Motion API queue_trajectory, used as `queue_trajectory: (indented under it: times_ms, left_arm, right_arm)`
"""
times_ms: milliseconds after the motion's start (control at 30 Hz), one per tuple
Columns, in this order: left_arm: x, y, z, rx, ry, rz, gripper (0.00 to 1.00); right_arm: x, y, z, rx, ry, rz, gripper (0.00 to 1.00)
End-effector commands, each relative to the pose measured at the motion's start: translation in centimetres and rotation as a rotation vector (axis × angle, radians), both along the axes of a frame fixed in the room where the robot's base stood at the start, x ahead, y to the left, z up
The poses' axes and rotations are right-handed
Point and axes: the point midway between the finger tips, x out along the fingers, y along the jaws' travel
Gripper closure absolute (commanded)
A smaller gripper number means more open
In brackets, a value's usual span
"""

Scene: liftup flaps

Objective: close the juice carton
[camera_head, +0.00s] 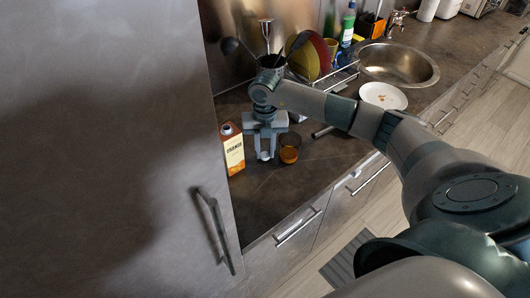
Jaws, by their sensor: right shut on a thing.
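An orange and white juice carton (233,151) stands upright on the dark counter, just right of the tall grey cabinet door. My left gripper is not in view.
A glass of orange drink (290,148) stands close right of my right gripper. A white plate (383,95), a dish rack with coloured plates (311,58) and a sink (398,64) lie farther right. The cabinet door (110,150) bounds the left. The front counter is clear.

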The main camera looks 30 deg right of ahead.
Motion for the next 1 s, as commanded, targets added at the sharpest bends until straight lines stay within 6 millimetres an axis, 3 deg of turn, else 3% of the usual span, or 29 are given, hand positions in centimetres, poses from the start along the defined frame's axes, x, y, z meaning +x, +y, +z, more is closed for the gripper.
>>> queue_trajectory:
  times_ms: [267,800,1000]
  left_arm:
    - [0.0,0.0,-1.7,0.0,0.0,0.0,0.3]
    - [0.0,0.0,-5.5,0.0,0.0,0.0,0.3]
    - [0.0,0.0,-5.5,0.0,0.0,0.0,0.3]
  right_arm:
    - [0.2,0.0,3.5,0.0,-0.006,0.001,0.96]
    - [0.1,0.0,15.2,0.0,-0.004,0.0,0.96]
    - [0.0,0.0,16.9,0.0,-0.001,0.001,0.96]
